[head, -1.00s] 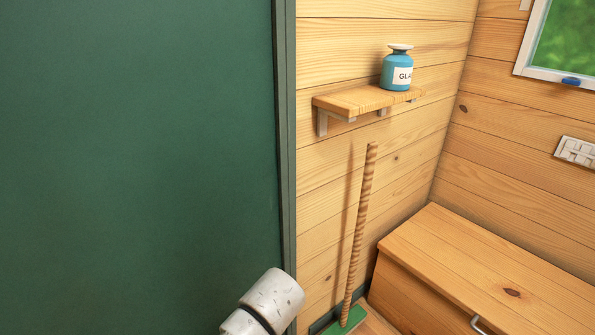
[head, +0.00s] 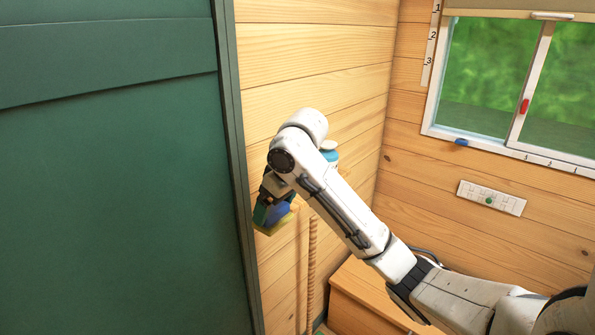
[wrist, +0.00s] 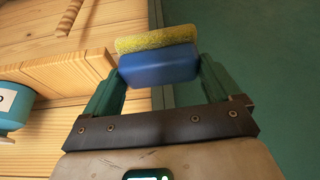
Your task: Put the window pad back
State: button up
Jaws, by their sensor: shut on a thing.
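The window pad (wrist: 158,66) has a blue block with a yellow spongy layer. In the wrist view it sits between the green fingers of my gripper (wrist: 161,76), which is shut on it. In the head view my gripper (head: 270,205) is by the wooden wall, close to the green panel's edge, and my arm hides much of the area around it. The wooden shelf (wrist: 85,72) shows beside the pad in the wrist view; I cannot tell whether the pad touches it.
A blue bottle (wrist: 12,110) stands on the shelf; its top shows behind my arm in the head view (head: 329,147). A green panel (head: 110,170) fills the left. A window (head: 490,80) and wooden chest (head: 355,300) are right.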

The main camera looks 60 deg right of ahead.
jog(key=s+d+r+p, duration=0.75)
jog(key=s+r, duration=0.25)
jog(key=r, duration=0.2)
jog(key=shift+m, duration=0.4)
jog(key=w+d+f, duration=0.3)
jog(key=w, duration=0.1)
jog(key=w+d+f+b, duration=0.1)
jog(key=w+d+f, duration=0.1)
jog(key=w+f, duration=0.1)
jog(key=w+d+f+b, duration=0.1)
jog(key=w+d+f, duration=0.2)
jog(key=w, duration=0.1)
jog(key=shift+w+d+f, duration=0.35)
jog(key=shift+f+p, duration=0.55)
jog(key=shift+f, duration=1)
jog(key=shift+f, duration=0.2)
jog(key=o, duration=0.7)
jog(key=shift+r, duration=0.1)
